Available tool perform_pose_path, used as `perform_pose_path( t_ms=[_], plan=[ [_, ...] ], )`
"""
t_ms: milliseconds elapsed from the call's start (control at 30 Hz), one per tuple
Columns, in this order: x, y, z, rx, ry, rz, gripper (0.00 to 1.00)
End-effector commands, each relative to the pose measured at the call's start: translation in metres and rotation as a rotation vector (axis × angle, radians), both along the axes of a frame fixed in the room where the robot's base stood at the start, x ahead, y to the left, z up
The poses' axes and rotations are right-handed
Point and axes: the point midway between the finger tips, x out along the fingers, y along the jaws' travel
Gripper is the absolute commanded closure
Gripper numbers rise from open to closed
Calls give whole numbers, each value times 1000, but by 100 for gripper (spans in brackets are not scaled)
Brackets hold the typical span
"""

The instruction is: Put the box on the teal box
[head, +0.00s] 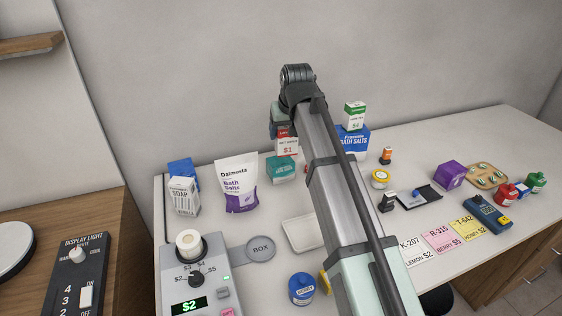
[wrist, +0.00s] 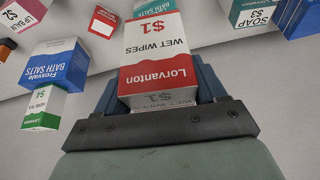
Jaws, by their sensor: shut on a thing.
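My gripper (wrist: 165,88) is shut on a red and white box (wrist: 158,60) labelled Lorvanton wet wipes, $1. In the head view the held box (head: 287,146) is partly hidden by my arm and shows just above the teal box (head: 281,170). The teal box stands on the counter near the back wall. In the wrist view, which is upside down, a strip of the teal box (wrist: 154,7) shows past the held box's far end. I cannot tell whether the two boxes touch.
A green and white box (head: 354,115) stands on a blue bath salts box (head: 353,143) to the right. A white pouch (head: 237,180) and soap box (head: 184,197) stand left. A white tray (head: 301,234) lies in front. My arm crosses the counter's middle.

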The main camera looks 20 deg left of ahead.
Motion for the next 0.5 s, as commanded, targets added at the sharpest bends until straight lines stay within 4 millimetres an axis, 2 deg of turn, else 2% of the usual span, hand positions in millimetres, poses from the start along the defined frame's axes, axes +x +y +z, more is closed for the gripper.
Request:
perform_pose_path(
  t_ms=[33,200,333,500],
  plan=[
    [18,14,11,2,0,4,62],
    [46,39,29,-2,6,37,62],
    [50,45,29,-12,13,74,62],
    [46,42,10,-21,9,99,62]
  ],
)
